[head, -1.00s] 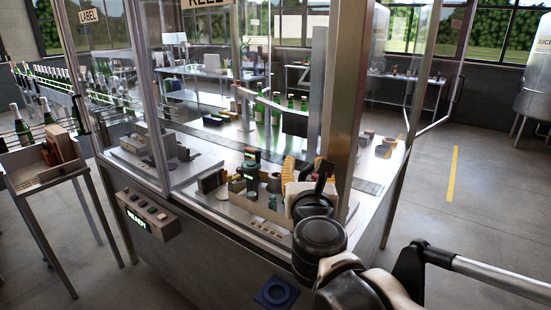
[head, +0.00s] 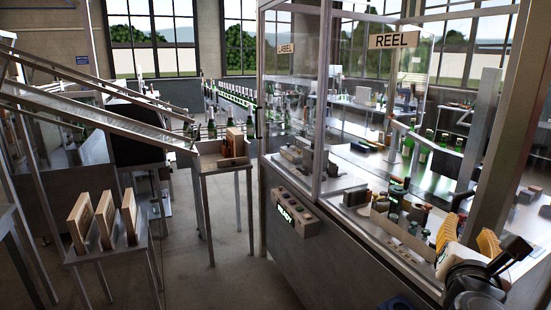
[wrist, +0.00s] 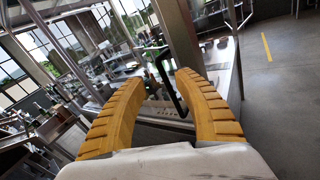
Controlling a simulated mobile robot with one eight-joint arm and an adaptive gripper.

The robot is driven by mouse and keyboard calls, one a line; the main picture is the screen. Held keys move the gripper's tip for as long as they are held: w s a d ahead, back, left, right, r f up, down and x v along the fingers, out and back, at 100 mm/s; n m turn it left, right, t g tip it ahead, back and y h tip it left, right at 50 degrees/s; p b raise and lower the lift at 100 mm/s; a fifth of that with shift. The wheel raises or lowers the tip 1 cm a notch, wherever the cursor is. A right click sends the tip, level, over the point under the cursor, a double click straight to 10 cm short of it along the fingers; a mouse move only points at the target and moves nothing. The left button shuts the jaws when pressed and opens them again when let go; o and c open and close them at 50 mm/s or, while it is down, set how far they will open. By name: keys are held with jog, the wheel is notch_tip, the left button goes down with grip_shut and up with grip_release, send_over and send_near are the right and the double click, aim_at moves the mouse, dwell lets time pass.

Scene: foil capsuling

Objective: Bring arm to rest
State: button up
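My gripper (wrist: 162,82) shows in the wrist view with its two ribbed yellow fingers spread apart and nothing between them. In the head view my gripper (head: 467,236) is at the lower right, in front of the open side of the glazed machine (head: 330,265). My dark arm links hide part of the machine's right side. The wrist view looks past the fingers to a metal post and the machine's work surface; I cannot tell the exact distance to them.
Bottles and small parts crowd the machine's deck, beside a steel post (head: 492,130). A small table (head: 222,160) with a wooden box stands left of the machine. A stand with wooden panels (head: 105,222) and a sloping chute (head: 100,105) are further left. Floor at right (wrist: 285,100) is clear.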

jog(key=s+a+f+m+g+y+b, duration=0.1)
jog(key=a+f+m+g+y+b, duration=0.1)
jog(key=f+m, duration=0.6)
jog(key=s+a+f+m+g+y+b, duration=0.1)
jog(key=a+f+m+g+y+b, duration=0.15)
jog(key=f+m, duration=0.55)
jog(key=s+a+f+m+g+y+b, duration=0.1)
jog(key=s+a+f+m+y, duration=0.1)
jog(key=a+f+m, duration=0.2)
jog(key=s+a+f+m+g+y+b, duration=0.1)
jog(key=s+a+f+m+g+y, duration=0.1)
jog(key=a+f+m, duration=0.3)
jog(key=a+m+y, duration=0.1)
jog(key=a, duration=0.2)
jog(key=shift+s+f+b, duration=0.25)
jog(key=shift+s+b, duration=0.1)
jog(key=shift+a+y, duration=0.1)
jog(key=shift+y, duration=0.15)
